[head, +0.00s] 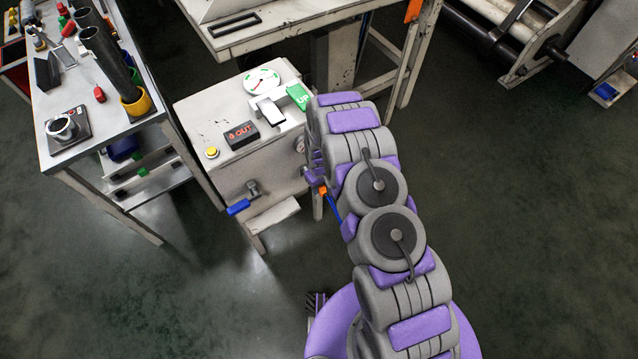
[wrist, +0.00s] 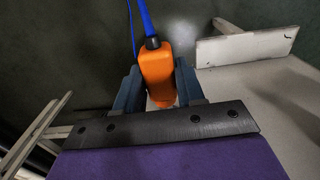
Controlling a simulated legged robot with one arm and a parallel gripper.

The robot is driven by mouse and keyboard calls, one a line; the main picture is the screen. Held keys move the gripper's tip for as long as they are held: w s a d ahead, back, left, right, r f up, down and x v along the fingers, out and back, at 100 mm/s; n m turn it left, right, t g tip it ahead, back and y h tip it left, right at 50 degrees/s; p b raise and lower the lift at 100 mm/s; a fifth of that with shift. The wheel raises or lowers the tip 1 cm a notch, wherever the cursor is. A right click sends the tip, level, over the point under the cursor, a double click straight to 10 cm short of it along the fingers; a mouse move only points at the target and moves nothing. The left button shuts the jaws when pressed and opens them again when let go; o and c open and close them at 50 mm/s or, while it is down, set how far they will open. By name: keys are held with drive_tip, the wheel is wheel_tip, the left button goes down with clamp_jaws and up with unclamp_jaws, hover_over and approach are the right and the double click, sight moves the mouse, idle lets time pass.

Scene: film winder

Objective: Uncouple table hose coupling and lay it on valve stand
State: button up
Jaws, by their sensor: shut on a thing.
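An orange hose coupling (wrist: 157,72) with a black collar and a blue hose (wrist: 144,18) sits between the jaws of my gripper (wrist: 160,88) in the wrist view. My gripper is shut on it. In the head view a small orange part of the coupling (head: 323,190) shows beside my arm, with the blue hose (head: 333,210) hanging below. The white valve stand (head: 221,176) stands to the left of my gripper, with a gauge, a green UP sign and a black OUT sign on top. My arm hides most of my gripper in the head view. I cannot tell whether the coupling is still joined to a fitting.
A blue-handled valve (head: 240,206) sticks out of the stand's front above a small white shelf (head: 274,214). A workbench (head: 85,140) with tubes and tools stands at the left. A white table (head: 275,35) stands behind.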

drive_tip(key=shift+s+d, duration=0.1)
drive_tip(key=shift+s, duration=0.05)
drive_tip(key=shift+s+d+p, duration=0.3)
drive_tip(key=shift+s+d, duration=0.25)
drive_tip(key=shift+s, duration=0.3)
